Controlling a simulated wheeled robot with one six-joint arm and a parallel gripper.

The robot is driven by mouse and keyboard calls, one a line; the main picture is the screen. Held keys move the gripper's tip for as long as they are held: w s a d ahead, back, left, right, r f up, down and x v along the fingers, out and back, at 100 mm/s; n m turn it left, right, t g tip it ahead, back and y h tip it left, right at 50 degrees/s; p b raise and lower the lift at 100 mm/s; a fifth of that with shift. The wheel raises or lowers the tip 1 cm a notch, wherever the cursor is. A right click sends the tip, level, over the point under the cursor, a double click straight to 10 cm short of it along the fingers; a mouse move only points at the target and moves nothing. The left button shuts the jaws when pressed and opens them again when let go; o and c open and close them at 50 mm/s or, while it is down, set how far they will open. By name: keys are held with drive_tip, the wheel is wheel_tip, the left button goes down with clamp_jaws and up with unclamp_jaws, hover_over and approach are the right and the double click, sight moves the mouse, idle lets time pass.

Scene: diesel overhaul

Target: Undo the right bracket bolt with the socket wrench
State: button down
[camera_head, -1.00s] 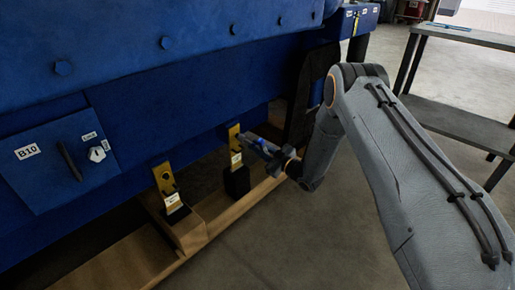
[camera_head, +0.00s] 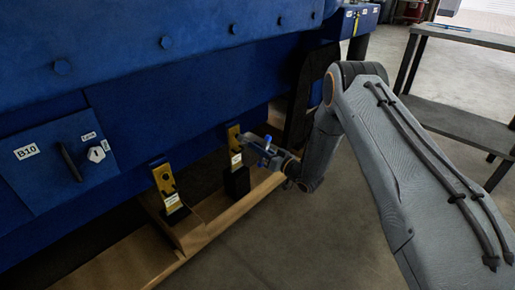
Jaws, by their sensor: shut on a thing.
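The right bracket (camera_head: 234,140) is a yellow upright plate with a white label, low on the blue engine side above a black block. My gripper (camera_head: 253,145) is right at this bracket, coming from the right. It is shut on a small tool with blue parts, which I take to be the socket wrench (camera_head: 267,140). The tool's tip is at or very near the bracket face; I cannot tell whether it sits on the bolt. The bolt itself is too small or hidden. A similar left bracket (camera_head: 165,180) stands to the left, with a dark bolt and label.
The blue engine body (camera_head: 150,60) overhangs the brackets. A panel labelled B10 (camera_head: 60,155) with a dark handle is at left. Wooden beams (camera_head: 190,235) lie below. A grey bench (camera_head: 465,125) stands at right. The floor in front is clear.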

drive_tip(key=shift+m, duration=0.8)
drive_tip(key=shift+w+r, duration=0.1)
drive_tip(key=shift+b+x, duration=0.4)
drive_tip(key=shift+x, duration=0.4)
drive_tip(key=c, duration=2.3)
unclamp_jaws()
clamp_jaws()
